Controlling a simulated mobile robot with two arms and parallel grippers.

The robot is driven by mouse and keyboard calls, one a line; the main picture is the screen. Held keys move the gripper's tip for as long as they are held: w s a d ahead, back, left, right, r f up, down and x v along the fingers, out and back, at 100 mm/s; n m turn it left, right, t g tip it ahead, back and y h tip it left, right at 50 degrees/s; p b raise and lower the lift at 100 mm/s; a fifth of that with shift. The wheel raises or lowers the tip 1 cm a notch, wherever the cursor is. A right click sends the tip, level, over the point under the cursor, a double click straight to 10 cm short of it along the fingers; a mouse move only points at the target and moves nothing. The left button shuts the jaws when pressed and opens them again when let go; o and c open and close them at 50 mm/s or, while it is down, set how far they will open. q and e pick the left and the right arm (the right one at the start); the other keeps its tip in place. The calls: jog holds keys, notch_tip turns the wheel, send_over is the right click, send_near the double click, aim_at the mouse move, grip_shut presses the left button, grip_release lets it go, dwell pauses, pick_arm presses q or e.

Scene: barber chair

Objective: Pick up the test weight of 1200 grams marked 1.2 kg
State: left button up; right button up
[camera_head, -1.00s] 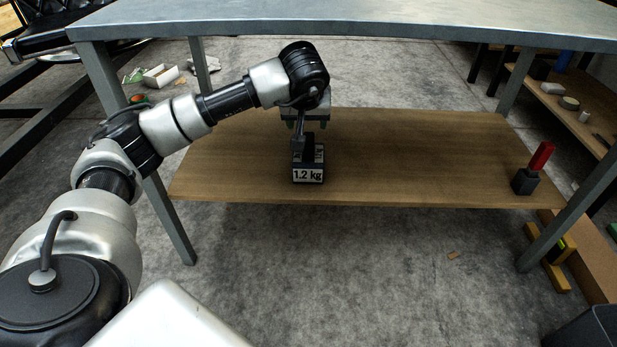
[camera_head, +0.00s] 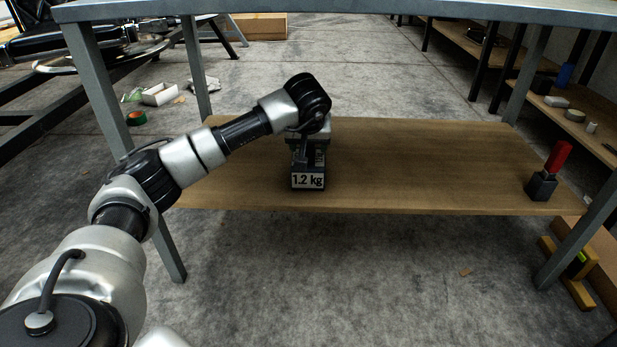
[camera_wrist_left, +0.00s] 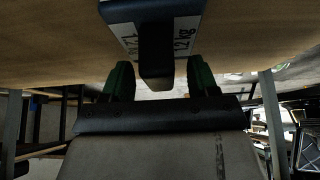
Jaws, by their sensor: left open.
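The test weight (camera_head: 308,181) is a dark block with a white label reading "1.2 kg". It stands upright on the wooden lower shelf (camera_head: 420,170) of the metal table, near the shelf's front edge. In the left wrist view the weight (camera_wrist_left: 118,10) shows at the top, with its dark handle (camera_wrist_left: 156,45) pointing toward the gripper. My left gripper (camera_wrist_left: 160,78) is open, with one green finger on each side of the handle. Gaps show between fingers and handle. In the head view the wrist is above the weight and largely hides the fingers. My right gripper is not in view.
A dark block with a red upright part (camera_head: 556,158) stands at the shelf's right end. The tabletop (camera_head: 400,10) spans above the shelf, with grey legs (camera_head: 110,90) at the corners.

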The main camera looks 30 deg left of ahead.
pick_arm(q)
grip_shut()
dwell(0.4)
jog(key=shift+f, duration=0.1)
dwell(0.9)
